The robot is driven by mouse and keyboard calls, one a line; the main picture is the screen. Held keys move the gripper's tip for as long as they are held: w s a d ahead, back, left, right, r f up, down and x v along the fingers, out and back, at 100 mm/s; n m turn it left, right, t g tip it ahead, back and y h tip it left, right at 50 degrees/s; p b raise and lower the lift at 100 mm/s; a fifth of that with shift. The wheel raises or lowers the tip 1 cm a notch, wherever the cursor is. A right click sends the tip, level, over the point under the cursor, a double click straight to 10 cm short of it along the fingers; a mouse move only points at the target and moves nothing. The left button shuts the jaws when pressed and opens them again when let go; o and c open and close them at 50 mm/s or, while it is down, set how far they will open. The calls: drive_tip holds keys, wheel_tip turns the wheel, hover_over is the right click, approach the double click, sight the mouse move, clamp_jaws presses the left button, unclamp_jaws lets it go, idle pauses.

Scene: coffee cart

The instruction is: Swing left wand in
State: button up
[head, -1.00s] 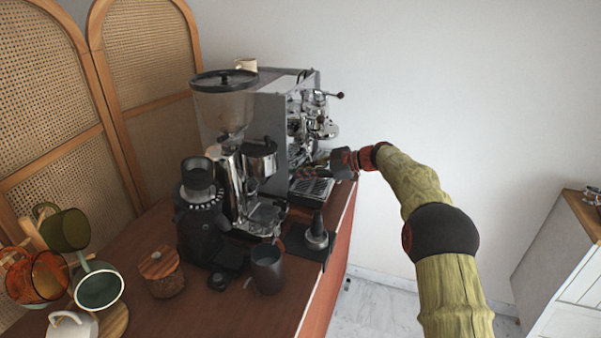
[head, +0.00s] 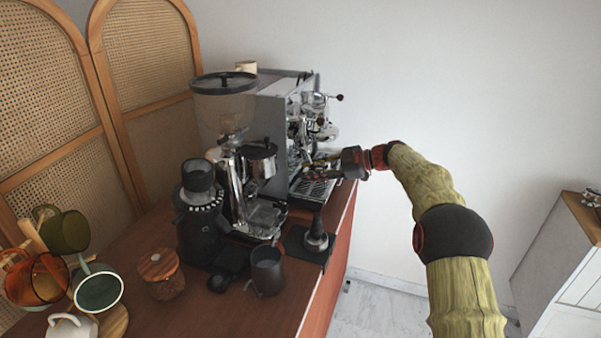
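The espresso machine (head: 270,112) stands at the back of the wooden counter, with its chrome front facing right. Its drip tray (head: 314,187) shows low on that front. My gripper (head: 312,172) is in front of the machine, just above the drip tray, with its fingers pointing left. The fingers are small and dark here, so their opening is unclear. The left wand cannot be told apart from the other chrome parts near my gripper. I cannot tell whether my gripper touches it.
A grinder with a clear hopper (head: 226,104), a smaller black grinder (head: 200,215) and a dark cup (head: 267,270) stand left of my gripper. A tamper (head: 316,235) stands on a black mat near the counter edge. Mugs hang at the lower left. Open room lies right of the counter.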

drive_tip(key=v, duration=0.8)
drive_tip(key=shift+d, duration=0.1)
wheel_tip(320, 180, down, 10)
drive_tip(key=s+d+m+h, duration=0.2)
drive_tip(key=d+m+h, duration=0.1)
drive_tip(key=m, duration=0.6)
drive_tip(key=s+d+f+m+g+h, duration=0.2)
drive_tip(key=s+f+m+h, duration=0.1)
drive_tip(key=s+m, duration=0.55)
drive_tip(key=s+d+r+m+t+h+p, duration=0.1)
drive_tip(key=s+r+h, duration=0.1)
drive_tip(key=s, duration=1.1)
drive_tip(key=s+d+r+t+h+p, duration=0.1)
drive_tip(key=s+r+h, duration=0.2)
drive_tip(key=s, duration=1.1)
drive_tip(key=s+d+r+m+t+h+p, duration=0.1)
drive_tip(key=s+r, duration=0.5)
drive_tip(key=s, duration=0.8)
drive_tip(key=shift+d+r+m+t+h+p, duration=0.3)
drive_tip(key=shift+d+t+h, duration=0.25)
drive_tip(key=shift+h, duration=0.25)
